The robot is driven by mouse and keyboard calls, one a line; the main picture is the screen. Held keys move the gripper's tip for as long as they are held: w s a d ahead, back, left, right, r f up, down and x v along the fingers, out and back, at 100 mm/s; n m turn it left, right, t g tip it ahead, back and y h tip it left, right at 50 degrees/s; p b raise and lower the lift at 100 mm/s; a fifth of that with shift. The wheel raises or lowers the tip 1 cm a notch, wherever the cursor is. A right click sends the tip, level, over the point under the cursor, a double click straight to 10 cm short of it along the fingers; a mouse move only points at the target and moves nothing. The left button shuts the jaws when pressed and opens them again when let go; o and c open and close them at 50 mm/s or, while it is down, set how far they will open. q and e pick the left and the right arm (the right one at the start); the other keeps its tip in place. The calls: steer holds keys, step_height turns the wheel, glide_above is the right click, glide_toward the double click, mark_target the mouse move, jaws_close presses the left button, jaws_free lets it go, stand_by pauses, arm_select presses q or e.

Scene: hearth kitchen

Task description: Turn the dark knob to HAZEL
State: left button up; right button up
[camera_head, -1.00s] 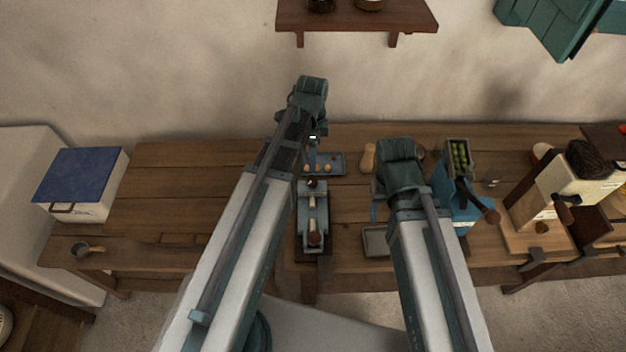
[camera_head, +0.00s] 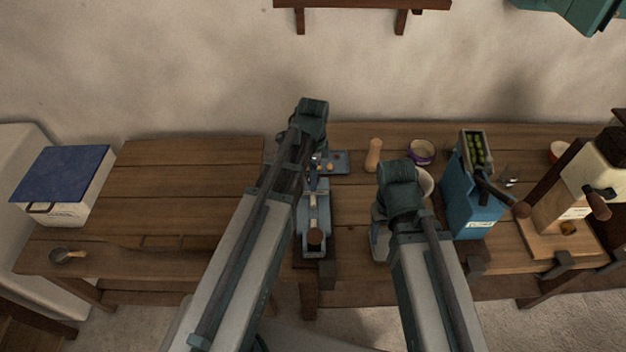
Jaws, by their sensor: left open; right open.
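I cannot pick out a dark knob marked HAZEL; no lettering is readable at this size. A blue box-shaped machine (camera_head: 470,195) with green items in its top and a dark crank stands right of my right arm. A cream machine (camera_head: 592,182) on a wooden stand, with a brown-handled crank (camera_head: 598,205), is at the far right. My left gripper (camera_head: 316,163) is open over the middle of the table, partly hidden by its own arm. My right gripper (camera_head: 379,238) is open, mostly hidden behind its wrist, left of the blue machine.
A grey device with a brown round knob (camera_head: 314,236) stands at the front middle. Behind it are a small tray (camera_head: 338,163), a wooden peg (camera_head: 374,155) and a purple-banded bowl (camera_head: 421,152). A blue-lidded box (camera_head: 62,175) is at left. The left tabletop (camera_head: 175,190) is mostly clear.

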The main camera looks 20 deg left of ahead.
arm_select(q)
jaws_close()
stand_by(0.4)
steer(key=n, duration=1.3)
steer(key=shift+n, duration=2.4)
